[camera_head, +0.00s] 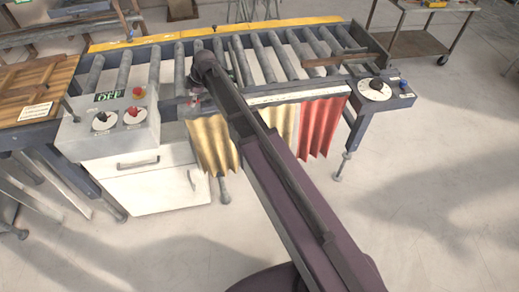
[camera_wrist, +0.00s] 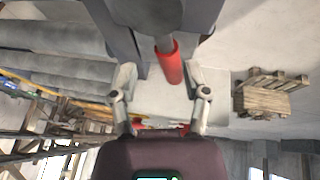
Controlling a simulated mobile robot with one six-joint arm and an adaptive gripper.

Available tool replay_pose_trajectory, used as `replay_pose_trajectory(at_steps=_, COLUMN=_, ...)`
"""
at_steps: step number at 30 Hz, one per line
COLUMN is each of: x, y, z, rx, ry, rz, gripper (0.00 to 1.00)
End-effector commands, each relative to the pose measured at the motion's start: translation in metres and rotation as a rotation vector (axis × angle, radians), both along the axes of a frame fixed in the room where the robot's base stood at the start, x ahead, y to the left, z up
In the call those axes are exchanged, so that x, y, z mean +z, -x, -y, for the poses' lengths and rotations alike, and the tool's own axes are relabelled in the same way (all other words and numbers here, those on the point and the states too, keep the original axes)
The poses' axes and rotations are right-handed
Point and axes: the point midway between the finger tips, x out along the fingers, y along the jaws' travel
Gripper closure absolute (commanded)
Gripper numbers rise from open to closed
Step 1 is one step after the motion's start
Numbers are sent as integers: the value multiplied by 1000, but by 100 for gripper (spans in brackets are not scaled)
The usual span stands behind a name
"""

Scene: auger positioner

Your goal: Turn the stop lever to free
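A lever with a red grip (camera_wrist: 170,64) shows in the wrist view, on a grey rod below a dark metal frame part (camera_wrist: 165,14). I take it for the stop lever. My gripper (camera_wrist: 162,76) is open, its two fingers apart on either side of the red grip. The grip sits closer to the right finger, and I cannot tell whether it touches. In the head view my arm reaches to the front edge of the roller conveyor (camera_head: 262,57). My arm largely hides the gripper and the lever there.
A grey control box (camera_head: 137,125) with knobs, a red button and an OFF sign stands left of my arm. Yellow (camera_head: 212,147) and red (camera_head: 322,127) curtains hang below the conveyor. A dial panel (camera_head: 373,90) is at the right end. The floor at right is clear.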

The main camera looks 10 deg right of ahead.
Motion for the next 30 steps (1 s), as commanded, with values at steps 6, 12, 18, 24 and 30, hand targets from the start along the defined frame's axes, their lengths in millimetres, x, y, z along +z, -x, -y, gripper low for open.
replay_pose_trajectory(at_steps=6, x=12, y=-1, z=12, rx=-18, ry=0, rz=0, gripper=41)
replay_pose_trajectory(at_steps=12, x=25, y=1, z=22, rx=-22, ry=0, rz=0, gripper=41)
replay_pose_trajectory(at_steps=18, x=42, y=4, z=32, rx=-26, ry=-1, rz=-1, gripper=41)
replay_pose_trajectory(at_steps=24, x=58, y=7, z=39, rx=-26, ry=-1, rz=-1, gripper=41)
replay_pose_trajectory(at_steps=30, x=75, y=11, z=46, rx=-25, ry=-1, rz=0, gripper=41)
